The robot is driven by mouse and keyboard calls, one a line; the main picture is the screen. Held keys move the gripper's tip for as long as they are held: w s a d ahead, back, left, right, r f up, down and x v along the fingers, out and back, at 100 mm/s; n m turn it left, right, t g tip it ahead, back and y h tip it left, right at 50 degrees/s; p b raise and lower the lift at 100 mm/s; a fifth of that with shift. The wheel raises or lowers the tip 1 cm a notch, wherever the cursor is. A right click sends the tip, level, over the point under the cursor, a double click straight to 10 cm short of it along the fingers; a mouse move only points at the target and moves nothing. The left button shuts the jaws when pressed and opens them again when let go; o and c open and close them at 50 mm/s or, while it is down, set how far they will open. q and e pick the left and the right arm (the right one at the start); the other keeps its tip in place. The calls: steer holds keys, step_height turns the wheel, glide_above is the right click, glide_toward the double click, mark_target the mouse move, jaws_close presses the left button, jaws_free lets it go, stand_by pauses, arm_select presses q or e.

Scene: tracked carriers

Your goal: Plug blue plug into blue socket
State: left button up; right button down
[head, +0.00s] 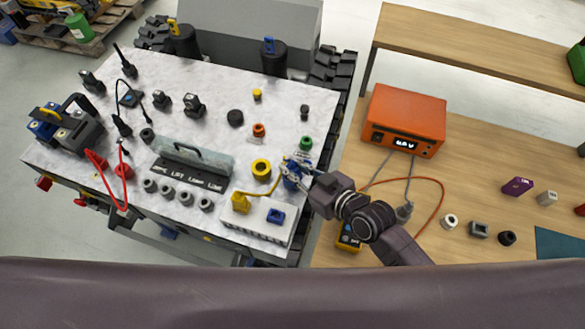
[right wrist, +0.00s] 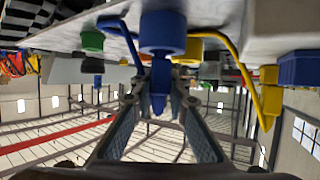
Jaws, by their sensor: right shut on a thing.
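My right gripper (head: 297,172) is at the right edge of the marbled carrier top, shut on the blue plug (right wrist: 158,88). In the right wrist view the plug sits between the two fingers (right wrist: 158,105), with a wider blue round part (right wrist: 163,35) at its end near the top surface. Whether that part touches the surface, I cannot tell. A blue cable (right wrist: 120,35) runs off beside it. The blue socket (head: 277,216) is a square block on a white plate (head: 262,228), below and left of the gripper; it also shows in the right wrist view (right wrist: 300,70). My left gripper is out of view.
A yellow plug (head: 240,203) with a yellow cable stands at the white plate's left end. A handled cover (head: 195,160) lies left. An orange power unit (head: 405,120) stands on the wooden table.

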mark_target(293, 162)
step_height(293, 162, up, 19)
steer(key=shift+r, duration=0.1)
steer(key=c, duration=2.4)
jaws_free()
jaws_close()
